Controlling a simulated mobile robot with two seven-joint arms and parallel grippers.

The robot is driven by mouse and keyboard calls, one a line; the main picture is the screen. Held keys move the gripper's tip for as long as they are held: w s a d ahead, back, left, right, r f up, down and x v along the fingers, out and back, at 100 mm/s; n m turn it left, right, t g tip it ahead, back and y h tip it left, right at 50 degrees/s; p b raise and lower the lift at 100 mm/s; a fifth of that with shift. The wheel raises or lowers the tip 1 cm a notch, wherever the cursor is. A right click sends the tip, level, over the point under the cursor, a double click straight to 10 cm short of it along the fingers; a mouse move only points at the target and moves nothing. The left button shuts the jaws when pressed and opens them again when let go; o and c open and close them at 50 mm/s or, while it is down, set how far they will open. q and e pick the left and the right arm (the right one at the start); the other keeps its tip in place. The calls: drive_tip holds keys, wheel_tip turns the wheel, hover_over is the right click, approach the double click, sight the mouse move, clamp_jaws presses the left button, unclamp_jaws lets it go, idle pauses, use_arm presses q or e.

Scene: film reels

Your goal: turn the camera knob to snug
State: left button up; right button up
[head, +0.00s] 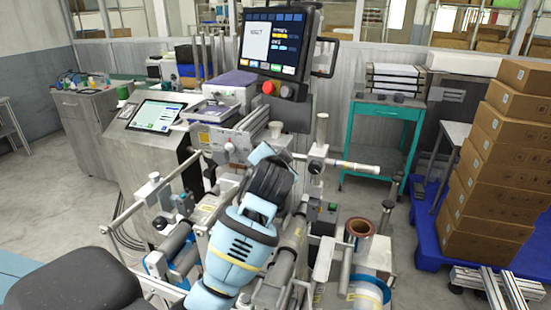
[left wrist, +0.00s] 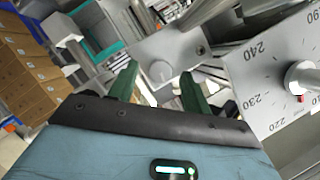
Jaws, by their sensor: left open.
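My left gripper (left wrist: 160,84) shows two green fingers in the left wrist view, spread apart with nothing held. Beyond and between the fingertips is a grey bracket with a pale round knob (left wrist: 160,72), probably the camera knob; I cannot tell whether the fingers reach around it. It appears untouched. To the right is a grey dial plate (left wrist: 262,75) with printed numbers and a white knob (left wrist: 303,78) with a red mark. In the head view my left arm rises through the middle, its blue gripper body (head: 262,153) near the machine; the fingertips are hidden. My right gripper is not seen.
A monitor (head: 275,42) stands above the machine, and a tablet screen (head: 156,115) is to its left. A horizontal bar (head: 345,164) juts right. A copper-coloured reel (head: 359,228) is front right. Stacked boxes (head: 500,150) stand on a blue pallet at right.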

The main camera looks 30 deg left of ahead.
use_arm(q)
drive_tip(key=shift+c, duration=0.3)
drive_tip(key=c, duration=0.9)
drive_tip(key=m+y, duration=0.1)
drive_tip(key=m, duration=0.1)
drive_tip(key=m+y, duration=0.1)
drive_tip(key=m, duration=0.1)
drive_tip(key=shift+d+f+t+y, duration=0.2)
drive_tip(key=shift+t+y, duration=0.1)
drive_tip(key=shift+t, duration=0.1)
drive_tip(key=shift+c, duration=0.2)
drive_tip(key=o, duration=1)
drive_tip(key=v, duration=0.7)
drive_tip(key=shift+s, duration=0.3)
drive_tip(key=shift+d, duration=0.15)
